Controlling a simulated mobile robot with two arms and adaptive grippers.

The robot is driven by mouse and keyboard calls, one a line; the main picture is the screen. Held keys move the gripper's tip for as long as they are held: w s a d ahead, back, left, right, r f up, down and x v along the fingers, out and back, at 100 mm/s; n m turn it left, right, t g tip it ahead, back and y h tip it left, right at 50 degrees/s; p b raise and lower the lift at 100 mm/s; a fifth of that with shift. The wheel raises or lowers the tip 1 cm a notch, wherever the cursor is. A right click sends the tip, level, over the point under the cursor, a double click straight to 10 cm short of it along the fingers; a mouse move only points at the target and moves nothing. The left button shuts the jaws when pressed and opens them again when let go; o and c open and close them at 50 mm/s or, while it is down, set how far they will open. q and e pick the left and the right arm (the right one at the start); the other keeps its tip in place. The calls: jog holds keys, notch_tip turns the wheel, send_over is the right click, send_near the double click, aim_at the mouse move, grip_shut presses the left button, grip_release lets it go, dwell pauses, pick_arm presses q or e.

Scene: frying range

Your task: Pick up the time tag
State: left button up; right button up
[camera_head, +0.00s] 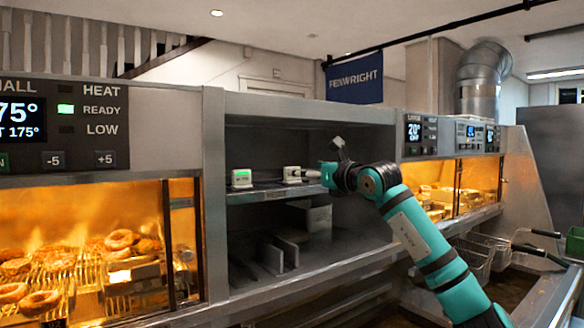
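Two small pale tags stand on a shelf in the open middle bay. The left time tag (242,178) has a lit green face. The right time tag (292,174) is just left of my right gripper (325,170). My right arm comes in from the lower right and its dark gripper reaches left at shelf height. The gripper is small and seen from the side, so I cannot tell whether its fingers are open or touch the right tag. My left gripper is not in view.
The shelf (262,196) has a bay below it with upright dividers (285,249) and a grey box (314,216). A heated cabinet with ring-shaped food (120,240) stands at left, another (440,197) at right. Fry baskets (470,257) lie at lower right.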

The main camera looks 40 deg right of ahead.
aim_at(290, 180)
jog(key=w+p, duration=0.1)
jog(key=w, duration=0.1)
jog(key=w+p, duration=0.2)
jog(key=w, duration=0.1)
jog(key=w+d+p, duration=0.1)
jog(key=w+p, duration=0.1)
jog(key=shift+w+r, duration=0.15)
jog(key=shift+r, duration=0.15)
jog(key=shift+w+f, duration=0.15)
jog(key=shift+w, duration=0.05)
jog(key=shift+s, duration=0.15)
jog(key=c, duration=0.4)
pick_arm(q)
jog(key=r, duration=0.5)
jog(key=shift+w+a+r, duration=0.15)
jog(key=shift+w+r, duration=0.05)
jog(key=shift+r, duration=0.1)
pick_arm(e)
jog(key=c, duration=0.8)
